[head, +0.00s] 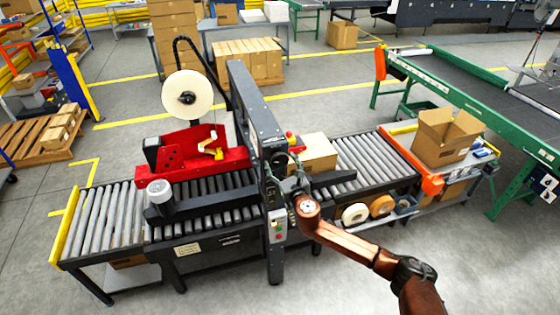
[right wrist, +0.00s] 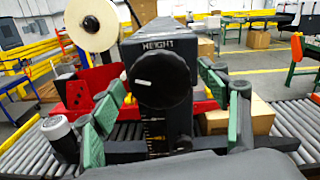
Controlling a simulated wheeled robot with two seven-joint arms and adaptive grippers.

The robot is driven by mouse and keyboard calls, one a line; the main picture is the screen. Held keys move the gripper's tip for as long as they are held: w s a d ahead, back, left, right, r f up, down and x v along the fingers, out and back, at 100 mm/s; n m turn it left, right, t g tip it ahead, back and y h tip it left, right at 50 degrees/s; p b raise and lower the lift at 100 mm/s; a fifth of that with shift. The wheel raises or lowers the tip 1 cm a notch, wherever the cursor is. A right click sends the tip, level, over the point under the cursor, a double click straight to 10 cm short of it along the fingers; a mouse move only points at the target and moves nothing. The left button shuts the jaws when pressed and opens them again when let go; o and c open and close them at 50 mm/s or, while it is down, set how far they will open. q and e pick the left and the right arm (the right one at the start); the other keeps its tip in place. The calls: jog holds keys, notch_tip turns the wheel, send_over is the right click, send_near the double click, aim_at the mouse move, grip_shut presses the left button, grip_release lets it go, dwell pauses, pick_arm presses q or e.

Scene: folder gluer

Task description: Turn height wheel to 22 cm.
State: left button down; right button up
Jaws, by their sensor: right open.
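The height wheel (right wrist: 162,76) is a round black knob with a white mark, under a HEIGHT label (right wrist: 166,44) on the dark post of the machine, in the right wrist view. The mark points left. A scale (right wrist: 155,138) shows partly below the wheel; its reading is too small to tell. My right gripper (right wrist: 165,98) is open, its green pads on both sides of the wheel and apart from it. In the head view my right gripper (head: 294,182) is at the post (head: 250,110), where it hides the wheel. My left gripper is not in view.
A roller conveyor (head: 100,220) runs through the machine. A red tape head (head: 190,155) and a white tape roll (head: 187,96) are left of the post. A carton (head: 318,155) lies on the rollers right of it. An open box (head: 445,140) stands at the right end.

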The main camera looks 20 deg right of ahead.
jog(key=shift+w, duration=0.5)
jog(key=c, duration=1.2)
